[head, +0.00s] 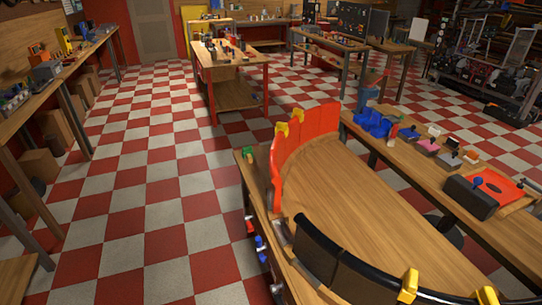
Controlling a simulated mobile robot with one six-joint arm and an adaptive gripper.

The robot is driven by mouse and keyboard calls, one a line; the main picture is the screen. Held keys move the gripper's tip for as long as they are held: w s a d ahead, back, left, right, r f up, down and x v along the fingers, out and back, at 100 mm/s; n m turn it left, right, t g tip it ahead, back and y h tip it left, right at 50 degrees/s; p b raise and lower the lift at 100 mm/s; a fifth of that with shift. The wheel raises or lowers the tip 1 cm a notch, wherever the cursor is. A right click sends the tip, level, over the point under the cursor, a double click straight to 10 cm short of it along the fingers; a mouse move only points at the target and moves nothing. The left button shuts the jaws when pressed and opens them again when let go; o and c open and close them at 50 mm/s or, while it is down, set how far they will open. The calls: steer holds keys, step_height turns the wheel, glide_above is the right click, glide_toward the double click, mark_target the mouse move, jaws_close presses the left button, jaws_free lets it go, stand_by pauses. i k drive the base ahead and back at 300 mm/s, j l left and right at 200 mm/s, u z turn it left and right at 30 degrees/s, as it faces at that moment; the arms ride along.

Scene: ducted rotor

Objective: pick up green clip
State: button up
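A small green piece, which looks like the green clip (249,153), sits at the far left corner of the near wooden table (350,195). It is small in the head view, so its exact shape is hard to tell. It lies just left of a curved wall of red panels (310,140), apart from the yellow clips (281,134) on that wall. My gripper is not in view, so its distance from the clip does not show.
A black curved wall (335,260) stands along the table's near side, with a yellow clip (408,286) on it. Blue bins (373,122) and small parts fill the right bench. Red-and-white checkered floor (150,200) is open to the left.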

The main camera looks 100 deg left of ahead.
mark_target(246, 150)
steer(key=u, duration=3.45)
steer(key=i+j+z, duration=0.15)
steer(key=i+z, duration=0.15)
steer(key=z, duration=0.2)
steer(key=i+j+z, duration=0.25)
steer(key=z, duration=0.25)
steer(key=i+j+z, duration=0.25)
steer(key=j+z, duration=0.2)
steer(key=i+j, duration=0.15)
steer(key=j, duration=0.25)
steer(key=i+j+z, duration=0.15)
steer(key=j, duration=0.25)
steer(key=i+j, duration=0.2)
steer(key=j, duration=0.25)
steer(key=i+j+z, duration=0.1)
steer(key=j, duration=0.3)
steer(key=i+j+z, duration=0.1)
steer(key=j, duration=0.35)
steer(key=i+j, duration=0.15)
steer(key=j, duration=0.3)
steer(key=i+j, duration=0.1)
steer(key=j, duration=0.3)
steer(key=i+j, duration=0.15)
steer(key=j, duration=0.3)
steer(key=i+j, duration=0.1)
steer(key=j, duration=0.3)
steer(key=z, duration=0.05)
